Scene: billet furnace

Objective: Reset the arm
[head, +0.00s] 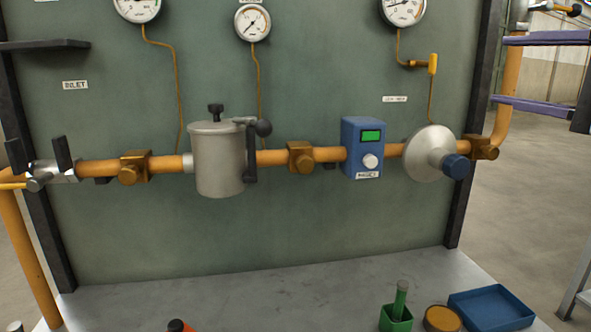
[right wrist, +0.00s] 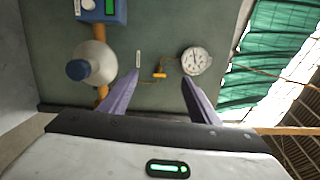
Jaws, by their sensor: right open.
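My right gripper (head: 499,70) is at the right edge of the head view, its two purple fingers apart, one above the other, pointing left beside the panel's right post. It is open and nothing is between the fingers. In the right wrist view the open fingers (right wrist: 160,76) frame the panel, with a gauge (right wrist: 196,60) beyond the right fingertip. The right arm behind the gripper is mostly out of the head view. My left gripper does not show.
A green panel (head: 300,100) carries an orange pipe (head: 270,157) with a grey canister (head: 218,160), a blue meter box (head: 362,148) and a round grey housing (head: 428,153). Below, a grey bench (head: 250,300) holds a green cup (head: 396,318) and a blue tray (head: 492,308). Its middle is mostly clear.

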